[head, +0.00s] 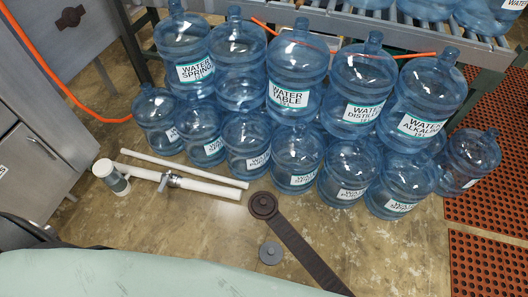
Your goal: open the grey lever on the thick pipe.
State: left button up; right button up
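A thick white pipe (210,188) lies on the floor left of the water jugs. A small grey lever (164,183) sits on a grey fitting near the middle of this pipe. The lever appears to stand across the pipe; its exact angle is too small to tell. A white cylindrical end piece with a dark band (115,180) is at the pipe's left end. A thinner white pipe (185,167) lies just behind it. Neither of my grippers shows clearly in the head view.
Several blue jugs (297,92) are stacked in front of a roller conveyor (340,20). A dark flat bar with a round end (300,245) and a grey disc (271,253) lie nearer. Grey cabinets (40,170) stand left; red-brown mats (485,265) lie right.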

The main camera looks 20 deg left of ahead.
aim_at(164, 182)
jog(key=u, duration=1.65)
jog(key=i+j+z, duration=0.45)
jog(key=i+j, duration=0.8)
